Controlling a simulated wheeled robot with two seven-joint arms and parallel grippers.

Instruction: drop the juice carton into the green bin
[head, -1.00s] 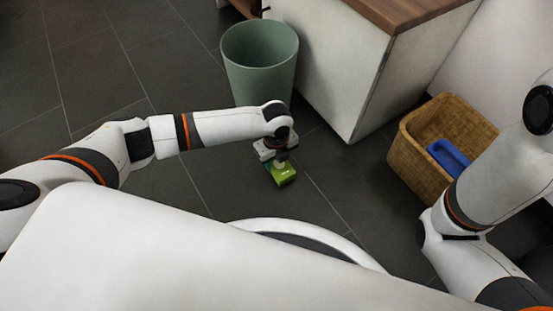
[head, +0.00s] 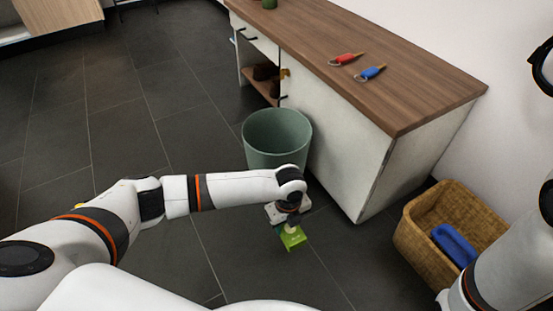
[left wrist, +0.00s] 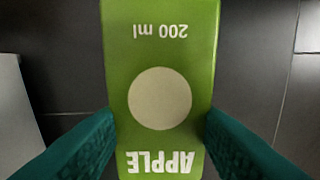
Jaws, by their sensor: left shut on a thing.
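The juice carton (head: 292,237) is green. In the left wrist view the carton (left wrist: 160,95) shows the words "APPLE" and "200 ml" upside down and a pale round patch. My left gripper (head: 287,222) is shut on it, with a teal finger on each side, and holds it in front of the bin in the head view. The green bin (head: 277,135) is a grey-green, open-topped round bin standing on the floor beside the cabinet. The lower part of the bin is partly hidden by my left arm. My right gripper is not in view.
A white cabinet with a wooden top (head: 385,85) stands right of the bin. A red-tagged key (head: 346,58) and a blue-tagged key (head: 370,73) lie on it. A wicker basket (head: 425,240) with a blue object (head: 455,245) stands at right. The dark tiled floor at left is clear.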

